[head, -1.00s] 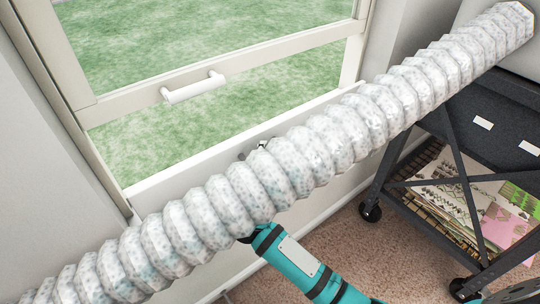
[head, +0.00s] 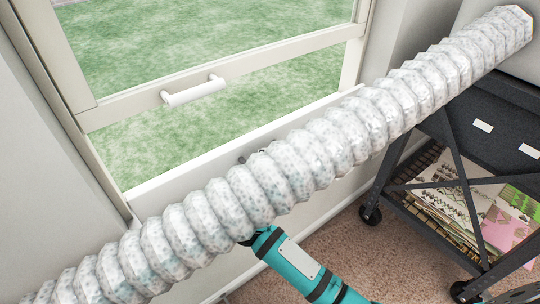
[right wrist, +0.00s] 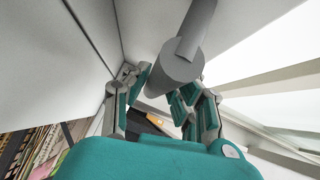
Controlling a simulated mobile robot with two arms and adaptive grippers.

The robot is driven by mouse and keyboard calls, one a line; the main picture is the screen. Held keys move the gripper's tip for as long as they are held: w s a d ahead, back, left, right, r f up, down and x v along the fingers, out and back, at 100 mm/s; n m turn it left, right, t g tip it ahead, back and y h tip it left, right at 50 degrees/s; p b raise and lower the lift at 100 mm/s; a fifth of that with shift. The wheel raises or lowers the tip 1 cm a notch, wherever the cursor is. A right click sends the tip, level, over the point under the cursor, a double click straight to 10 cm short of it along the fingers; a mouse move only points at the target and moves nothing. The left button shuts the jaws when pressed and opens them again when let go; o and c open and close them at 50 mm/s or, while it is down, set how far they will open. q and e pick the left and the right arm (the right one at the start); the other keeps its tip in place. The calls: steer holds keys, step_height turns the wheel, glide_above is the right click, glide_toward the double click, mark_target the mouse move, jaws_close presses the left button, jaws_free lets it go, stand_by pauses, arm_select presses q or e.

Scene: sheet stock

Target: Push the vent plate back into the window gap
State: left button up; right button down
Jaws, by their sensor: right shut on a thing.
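The window gap (head: 215,130) lies under the raised sash, with green ground outside. No vent plate can be clearly made out in the head view; the area behind the hose is hidden. My right arm reaches up under the hose, and only a dark bit of my right gripper (head: 252,154) shows above it, by the sill. In the right wrist view, my right gripper (right wrist: 163,92) has its teal-padded fingers closed around a grey rounded, handle-like piece (right wrist: 181,62). I cannot tell what this piece is attached to. My left gripper is not in view.
A ribbed, speckled white hose (head: 265,190) crosses the view diagonally, in front of the window and my right gripper. The sash has a white handle (head: 195,91). A black wheeled cart (head: 480,120) with papers stands at right. Carpet (head: 345,240) lies below.

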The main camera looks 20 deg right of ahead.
mark_target(258, 150)
steer(key=shift+w+a+f, duration=0.1)
steer(key=shift+w, duration=0.05)
stand_by(0.4)
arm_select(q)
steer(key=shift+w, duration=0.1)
arm_select(e)
steer(key=shift+w+a, duration=0.25)
steer(key=shift+w, duration=0.35)
steer(key=shift+w+a, duration=0.2)
steer(key=shift+w, duration=0.4)
steer(key=shift+w+a, duration=0.2)
steer(key=shift+w, duration=0.3)
steer(key=shift+w+a, duration=0.2)
steer(key=shift+w, duration=0.25)
steer(key=shift+w+a+b, duration=0.2)
steer(key=shift+w+b, duration=0.1)
steer(key=shift+w, duration=0.4)
steer(key=c, duration=1.1)
jaws_free()
steer(key=shift+w, duration=0.1)
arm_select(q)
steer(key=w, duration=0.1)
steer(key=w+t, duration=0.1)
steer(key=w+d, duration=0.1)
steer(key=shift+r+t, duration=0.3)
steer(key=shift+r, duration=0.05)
arm_select(e)
steer(key=shift+o, duration=0.3)
